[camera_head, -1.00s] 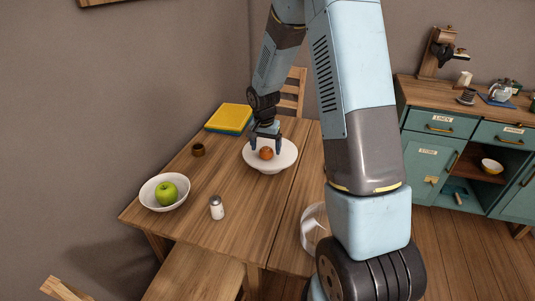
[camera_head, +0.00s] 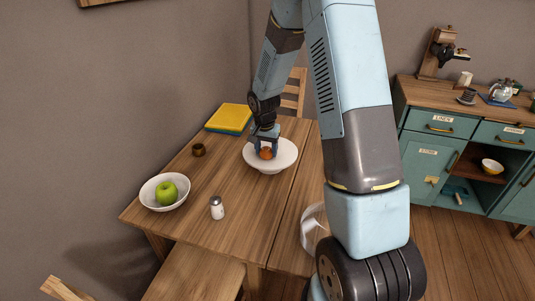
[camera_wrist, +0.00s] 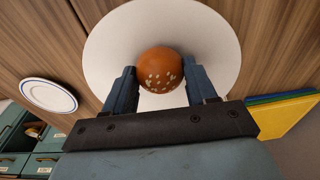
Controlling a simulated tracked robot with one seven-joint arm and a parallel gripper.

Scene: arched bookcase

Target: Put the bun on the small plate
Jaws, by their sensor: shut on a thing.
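The bun (camera_head: 266,153) is round and orange-brown, with pale flecks on its top in the wrist view (camera_wrist: 160,71). It is over the middle of a wide white dish or stand (camera_head: 285,160), which also shows in the wrist view (camera_wrist: 108,42). My gripper (camera_head: 266,149) points down with one finger on each side of the bun, shut on it; the wrist view shows both fingers (camera_wrist: 160,75). The small plate (camera_wrist: 48,95), white with a blue rim, lies on the wood left of the dish in the wrist view. I cannot make it out in the head view.
A white bowl (camera_head: 149,194) with a green apple (camera_head: 167,191), a shaker (camera_head: 217,208) and a dark cup (camera_head: 198,150) stand on the wooden table. A green cabinet (camera_head: 430,146) stands to the right.

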